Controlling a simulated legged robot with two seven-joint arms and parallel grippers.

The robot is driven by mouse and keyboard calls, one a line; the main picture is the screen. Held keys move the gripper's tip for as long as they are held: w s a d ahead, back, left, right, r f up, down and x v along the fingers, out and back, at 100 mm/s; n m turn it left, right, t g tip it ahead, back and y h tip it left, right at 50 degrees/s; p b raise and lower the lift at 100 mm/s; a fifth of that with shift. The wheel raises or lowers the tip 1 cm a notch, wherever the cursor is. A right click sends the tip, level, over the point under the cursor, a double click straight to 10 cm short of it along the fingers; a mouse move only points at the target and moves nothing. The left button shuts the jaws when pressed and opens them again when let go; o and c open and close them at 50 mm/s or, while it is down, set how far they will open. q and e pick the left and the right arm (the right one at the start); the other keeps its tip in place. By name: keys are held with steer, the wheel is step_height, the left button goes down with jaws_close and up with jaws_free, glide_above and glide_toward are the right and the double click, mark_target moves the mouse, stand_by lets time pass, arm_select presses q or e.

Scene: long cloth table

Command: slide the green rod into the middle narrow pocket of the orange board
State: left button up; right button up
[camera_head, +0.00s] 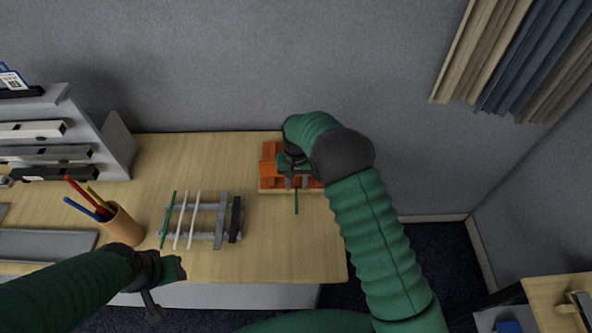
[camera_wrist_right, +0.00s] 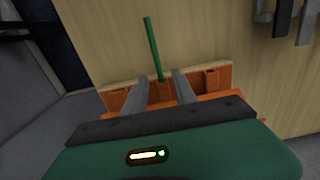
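The orange board (camera_head: 268,170) stands at the table's back right edge, partly hidden by my right arm; it also shows in the right wrist view (camera_wrist_right: 215,78). A green rod (camera_head: 296,203) sticks out from the board's front, toward the table's near side. In the right wrist view the green rod (camera_wrist_right: 153,48) runs down between my fingers to the board; its far end and the exact pocket are hidden. My right gripper (camera_head: 297,182) is at the board, its fingers apart on both sides of the rod with gaps. My left gripper (camera_head: 153,305) hangs near the table's front edge, its fingers unclear.
A grey rack (camera_head: 220,207) left of the board bears another green rod (camera_head: 167,220), white rods and a black bar. A tan cup (camera_head: 122,228) holds coloured sticks. A grey shelf unit (camera_head: 70,110) stands at the left. Table between rack and board is clear.

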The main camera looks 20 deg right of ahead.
mark_target(296, 189)
step_height(296, 189, up, 15)
steer(key=b, duration=0.2)
steer(key=shift+r, duration=0.15)
steer(key=shift+w, duration=0.1)
